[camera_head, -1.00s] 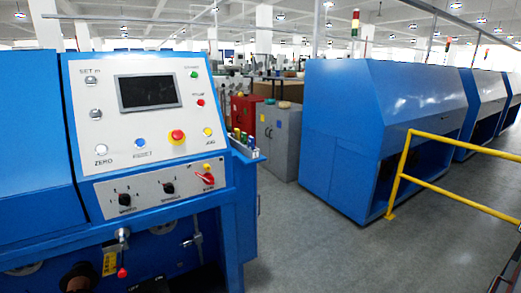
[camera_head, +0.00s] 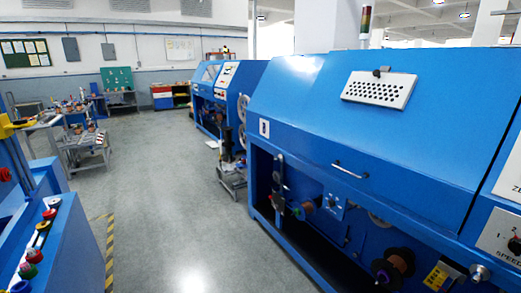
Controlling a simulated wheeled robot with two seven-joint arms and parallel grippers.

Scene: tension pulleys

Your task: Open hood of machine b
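A large blue machine (camera_head: 320,130) fills the right side of the head view. Its sloping blue hood is down, with a silver bar handle (camera_head: 350,171) near its lower edge and a perforated metal plate (camera_head: 380,89) on top. Below the hood is an open bay with spools (camera_head: 392,266) and pulleys. Neither of my grippers is in view.
Another blue machine (camera_head: 208,92) stands farther back. A metal cart (camera_head: 232,170) is beside the near machine's far end. A blue unit with coloured knobs (camera_head: 62,240) is at lower left. Worktables (camera_head: 85,148) stand behind it. The grey floor (camera_head: 165,190) between is clear.

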